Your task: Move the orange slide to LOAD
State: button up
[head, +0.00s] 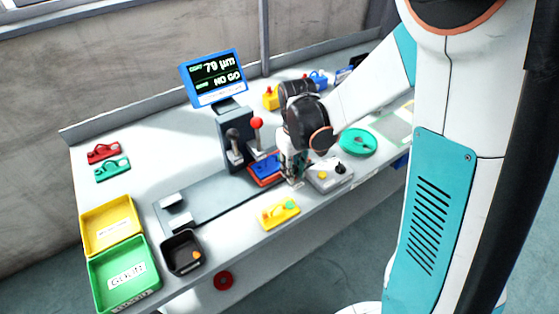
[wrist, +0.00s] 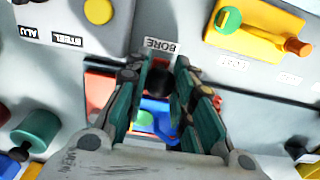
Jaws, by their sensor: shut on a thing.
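The orange slide (head: 262,180) shows as an orange-red edge with blue parts on it, just left of my gripper in the head view. In the wrist view its orange part (wrist: 98,88) shows behind the left finger, and a blue part (wrist: 155,122) lies below the fingers. My gripper (head: 293,180) points down at the slide's right end. In the wrist view its fingertips (wrist: 161,68) are close around a dark knob (wrist: 160,84), which appears to belong to the slide. The fingers hide much of the slide. No LOAD mark is readable; a BORE label (wrist: 160,46) lies beyond the fingertips.
A gauge screen (head: 215,78) reads 79 and NO GO. A red-ball lever (head: 256,123) stands behind the slide. A grey knob box (head: 330,175) is close on the right, a yellow fixture (head: 279,212) in front. A black tray (head: 181,252) and green bin (head: 124,273) stand left.

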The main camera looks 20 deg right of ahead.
jog(key=s+a, duration=0.2)
jog(key=a, duration=0.4)
jog(key=s+a, duration=0.2)
jog(key=a, duration=0.4)
jog(key=s+a, duration=0.2)
jog(key=a, duration=0.4)
jog(key=shift+a, duration=0.4)
jog(key=o, duration=0.8)
notch_tip(320, 180, up, 9)
jog(key=p, duration=0.6)
